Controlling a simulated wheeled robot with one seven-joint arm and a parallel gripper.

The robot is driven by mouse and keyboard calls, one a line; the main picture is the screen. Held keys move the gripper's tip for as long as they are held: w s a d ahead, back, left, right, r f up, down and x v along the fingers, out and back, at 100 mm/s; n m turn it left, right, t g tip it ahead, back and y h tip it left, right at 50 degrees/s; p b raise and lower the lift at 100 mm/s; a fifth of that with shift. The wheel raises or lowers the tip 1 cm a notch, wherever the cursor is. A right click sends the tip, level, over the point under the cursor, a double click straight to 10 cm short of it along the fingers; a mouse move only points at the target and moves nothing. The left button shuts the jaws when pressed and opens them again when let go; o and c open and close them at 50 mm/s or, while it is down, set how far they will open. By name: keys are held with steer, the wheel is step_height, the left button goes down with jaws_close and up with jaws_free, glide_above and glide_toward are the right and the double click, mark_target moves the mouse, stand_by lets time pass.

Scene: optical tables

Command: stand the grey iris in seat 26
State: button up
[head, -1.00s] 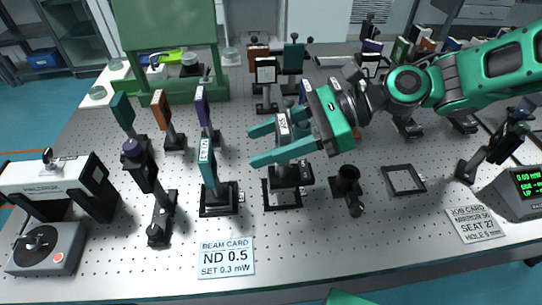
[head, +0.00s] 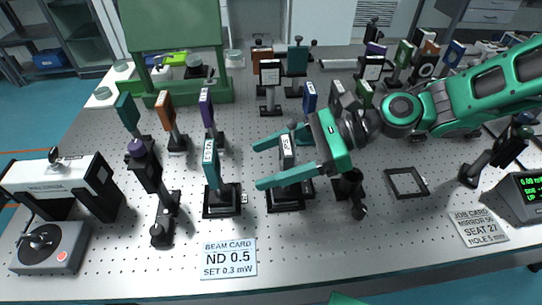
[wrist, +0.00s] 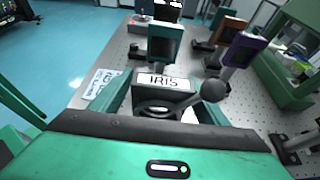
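The grey iris (head: 287,150) stands upright on a dark square base, which sits in a black square seat frame (head: 287,207) near the table's middle front. I cannot read the seat's number. In the wrist view its white label (wrist: 163,81) reads IRIS, and a dark round knob (wrist: 214,90) sticks out at its right. My gripper (head: 268,163) reaches in from the right with one finger on each side of the iris. The fingers are spread, with the iris between them and apparently not clamped. My gripper also shows in the wrist view (wrist: 155,108).
A teal plate on a mount (head: 212,165) stands close left of the iris. A black post holder (head: 350,188) stands close right. Beyond it is an empty square seat frame (head: 390,177). A beam card (head: 228,259) and a job card (head: 478,228) lie in front.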

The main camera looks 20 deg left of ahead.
steer(key=shift+r, duration=0.1)
steer(key=v, duration=1.2)
steer(key=w+d+f+n+t+h, duration=0.1)
steer(key=d+f+t+h, duration=0.1)
steer(key=d, duration=0.6)
steer(key=w+d+f+n+t+h, duration=0.1)
steer(key=w+d+f+t+h, duration=0.1)
steer(key=d, duration=0.7)
steer(key=w+d+f+n+t+h, duration=0.1)
steer(key=d+f+t+h, duration=0.1)
steer(key=d, duration=0.6)
steer(key=shift+w+d+f+n+h, duration=0.1)
steer(key=shift+w+f+n+h, duration=0.1)
steer(key=shift+f+h, duration=0.25)
steer(key=shift+w+d+f+n+h, duration=0.1)
steer(key=shift+w+f+n+h, duration=0.1)
steer(key=shift+f+h, duration=0.25)
steer(key=s+d+r+n+h, duration=0.1)
steer(key=s+d+h, duration=0.1)
steer(key=s+d, duration=0.6)
steer(key=s+d+r+n+h, duration=0.1)
steer(key=s+d, duration=0.7)
steer(key=d, duration=0.5)
steer(key=shift+d+r+t+h, duration=0.25)
steer(key=shift+d+t+h, duration=0.05)
steer(key=shift+d+h, duration=0.1)
